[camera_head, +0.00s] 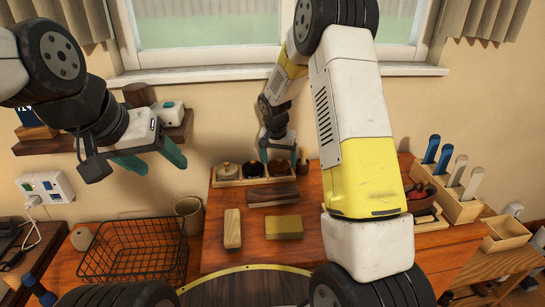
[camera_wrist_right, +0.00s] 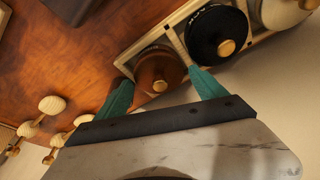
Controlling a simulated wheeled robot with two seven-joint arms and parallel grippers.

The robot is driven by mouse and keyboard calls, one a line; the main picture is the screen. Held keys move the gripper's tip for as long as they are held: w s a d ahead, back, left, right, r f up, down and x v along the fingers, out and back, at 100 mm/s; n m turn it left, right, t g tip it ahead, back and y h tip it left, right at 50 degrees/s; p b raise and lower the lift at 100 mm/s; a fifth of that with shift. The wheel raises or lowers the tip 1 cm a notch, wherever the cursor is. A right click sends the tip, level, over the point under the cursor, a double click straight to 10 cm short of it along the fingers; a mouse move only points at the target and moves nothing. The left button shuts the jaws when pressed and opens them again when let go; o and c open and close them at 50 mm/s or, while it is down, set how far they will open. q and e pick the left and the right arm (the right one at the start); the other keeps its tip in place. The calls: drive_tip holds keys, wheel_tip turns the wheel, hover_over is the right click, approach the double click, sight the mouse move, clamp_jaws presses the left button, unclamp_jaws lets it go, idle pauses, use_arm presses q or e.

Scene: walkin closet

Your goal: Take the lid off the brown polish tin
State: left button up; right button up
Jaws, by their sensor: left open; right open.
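The brown polish tin (camera_wrist_right: 150,66) sits in an end compartment of a wooden tray (camera_wrist_right: 143,42), its lid on, with a small brass-coloured knob on top. In the right wrist view my right gripper (camera_wrist_right: 160,80) is open, with its teal fingers on either side of the lid; I cannot tell whether they touch it. In the head view my right gripper (camera_head: 278,150) is over the right end of the tray and partly hides the brown tin. A black tin (camera_wrist_right: 212,32) and a cream tin (camera_wrist_right: 283,10) fill the other compartments. My left gripper (camera_head: 152,159) is open and empty, left of the tray.
Dark and yellow blocks and a wooden brush (camera_head: 233,228) lie in front of the tray. A wire basket (camera_head: 135,252) stands at left, below a wall shelf (camera_head: 60,143). Wooden knobbed items (camera_wrist_right: 50,106) stand beside the brown tin. A brush holder (camera_head: 460,208) is at right.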

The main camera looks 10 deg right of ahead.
drive_tip(key=c, duration=1.1)
drive_tip(key=shift+r, duration=0.15)
